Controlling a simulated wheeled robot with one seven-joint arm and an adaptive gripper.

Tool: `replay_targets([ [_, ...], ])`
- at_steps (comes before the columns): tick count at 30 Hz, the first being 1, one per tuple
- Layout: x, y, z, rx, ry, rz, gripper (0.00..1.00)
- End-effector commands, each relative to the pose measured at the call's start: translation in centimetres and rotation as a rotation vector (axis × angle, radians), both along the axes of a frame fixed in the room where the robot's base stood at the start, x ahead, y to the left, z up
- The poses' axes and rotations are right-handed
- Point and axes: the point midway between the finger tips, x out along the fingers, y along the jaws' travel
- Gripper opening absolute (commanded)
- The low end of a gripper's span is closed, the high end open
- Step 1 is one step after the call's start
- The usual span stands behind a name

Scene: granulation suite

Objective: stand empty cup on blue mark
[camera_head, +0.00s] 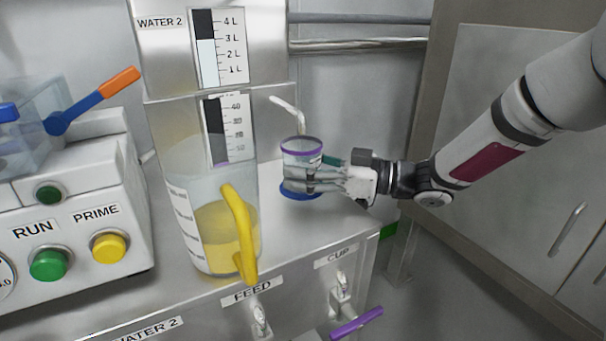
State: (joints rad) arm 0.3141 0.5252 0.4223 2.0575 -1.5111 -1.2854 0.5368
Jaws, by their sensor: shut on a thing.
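The cup (301,149) is clear with a purple rim. It is upright at the right part of the steel bench top, and I see no coloured liquid in it. My gripper (304,178) reaches in from the right and is shut on the cup's lower part. The fingers hide some of the cup's wall and base. The blue mark (296,193) shows as a blue patch on the bench just below the cup and fingers, partly covered by them. I cannot tell whether the cup's base touches it.
A clear jug (187,220) with a yellow handle and yellow contents stands left of the cup. A thin bent spout (288,104) hangs behind the cup. A control box (75,210) with RUN and PRIME buttons is at left. The bench's right edge is close to my gripper.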

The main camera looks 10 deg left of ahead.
Motion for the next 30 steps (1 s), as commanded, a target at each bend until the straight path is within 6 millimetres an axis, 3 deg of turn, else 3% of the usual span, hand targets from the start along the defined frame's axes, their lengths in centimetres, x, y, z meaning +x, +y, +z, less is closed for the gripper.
replay_targets([
  [12, 0.0, 0.0, -0.5, 0.001, 0.000, 0.000, 0.00],
  [13, 0.0, 0.0, -0.5, 0.001, 0.000, 0.000, 0.59],
  [15, 0.0, 0.0, -0.4, 0.000, 0.000, 0.000, 0.75],
  [27, 0.0, -0.1, 0.0, 0.001, -0.002, 0.000, 0.75],
  [30, -0.1, -1.2, 0.0, 0.000, 0.001, -0.003, 0.75],
])
